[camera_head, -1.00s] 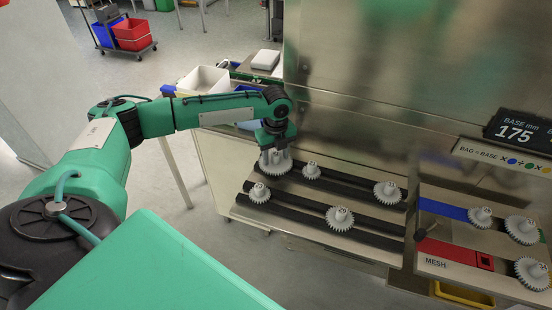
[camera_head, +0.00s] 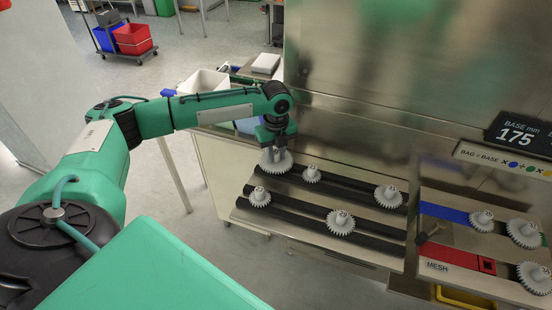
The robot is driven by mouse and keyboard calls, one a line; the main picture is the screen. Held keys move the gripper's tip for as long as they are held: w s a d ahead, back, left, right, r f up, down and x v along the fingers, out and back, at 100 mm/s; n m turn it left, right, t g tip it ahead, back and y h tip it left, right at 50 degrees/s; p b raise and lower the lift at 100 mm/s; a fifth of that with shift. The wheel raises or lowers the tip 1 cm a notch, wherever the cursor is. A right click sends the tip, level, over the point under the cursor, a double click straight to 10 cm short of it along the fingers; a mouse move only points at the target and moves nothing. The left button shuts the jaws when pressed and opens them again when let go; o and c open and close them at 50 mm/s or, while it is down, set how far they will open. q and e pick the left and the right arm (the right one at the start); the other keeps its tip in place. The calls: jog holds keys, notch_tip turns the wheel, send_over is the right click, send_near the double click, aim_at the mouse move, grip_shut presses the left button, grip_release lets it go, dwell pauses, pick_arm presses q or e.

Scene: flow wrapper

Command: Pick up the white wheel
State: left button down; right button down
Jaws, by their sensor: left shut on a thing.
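Several white toothed wheels lie on the metal bench. The wheel at the far left of the back row (camera_head: 277,166) is under my left gripper (camera_head: 272,150). The gripper points down and is shut on this wheel's hub. I cannot tell whether the wheel is clear of the surface. Other white wheels sit along the black strips: a small one (camera_head: 311,174), a larger one at the right (camera_head: 388,196), and two in the front row (camera_head: 259,196) (camera_head: 340,222). My right gripper is not in view.
At the right, a panel with a blue strip (camera_head: 443,210) and a red strip (camera_head: 449,254) holds more white wheels (camera_head: 523,233). A dark knob (camera_head: 429,232) stands there. A metal wall (camera_head: 390,80) rises behind. A white bin (camera_head: 204,82) stands behind my left arm.

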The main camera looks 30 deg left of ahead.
aim_at(276, 152)
pick_arm(q)
notch_tip(276, 152, up, 18)
jog(key=b, duration=0.3)
jog(key=shift+f, duration=0.15)
dwell(0.8)
